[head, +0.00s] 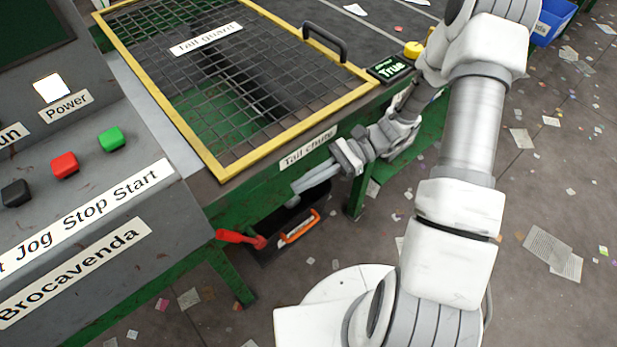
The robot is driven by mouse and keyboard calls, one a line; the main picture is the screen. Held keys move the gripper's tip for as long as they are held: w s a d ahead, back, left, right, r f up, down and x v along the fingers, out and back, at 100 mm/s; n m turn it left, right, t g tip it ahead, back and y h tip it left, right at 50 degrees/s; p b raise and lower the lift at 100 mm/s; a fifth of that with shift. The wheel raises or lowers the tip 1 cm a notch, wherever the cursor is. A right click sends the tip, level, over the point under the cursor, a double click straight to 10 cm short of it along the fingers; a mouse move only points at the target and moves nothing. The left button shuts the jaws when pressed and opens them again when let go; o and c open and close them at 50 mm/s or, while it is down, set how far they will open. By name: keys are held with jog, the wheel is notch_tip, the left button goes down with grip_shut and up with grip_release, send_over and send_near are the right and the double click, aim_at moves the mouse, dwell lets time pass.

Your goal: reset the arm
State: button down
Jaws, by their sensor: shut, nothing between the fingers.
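My arm (470,130) rises at the right, bends at the top and comes back down beside the belt's green frame. My gripper (300,186) is shut and empty. Its fingers point left, just under the label reading "Tail chute" (308,148) and above a dark bin (290,226) on the floor. I cannot tell whether the fingertips touch the chute or the bin.
A yellow-framed mesh tail guard (205,47) with a dark handle (325,42) covers the belt end. A control panel (75,215) with black, red and green buttons stands left. A red-handled tool (240,238) lies at the bin. A blue bin (553,22) stands far right. Paper scraps litter the floor.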

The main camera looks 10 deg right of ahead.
jog(key=shift+w+d+r, duration=0.1)
jog(key=shift+w+d, duration=0.05)
jog(key=shift+d, duration=0.3)
dwell(0.3)
jog(key=s+d+r+n+t+h+p, duration=0.1)
jog(key=s+d+r+n+t+h, duration=0.1)
jog(key=r, duration=0.8)
jog(key=s+d+r+n+t+h+p, duration=0.2)
jog(key=s+d+r+n+t+h, duration=0.1)
jog(key=r+n+h, duration=0.4)
jog(key=s+d+r+n+t+h+p, duration=0.2)
jog(key=s+r+n+t+h, duration=0.2)
jog(key=r, duration=0.8)
jog(key=shift+s+d+r+n+t+h, duration=0.15)
jog(key=shift+s+r+n+t+h, duration=0.2)
jog(key=shift+t+h, duration=0.45)
jog(key=shift+w, duration=0.1)
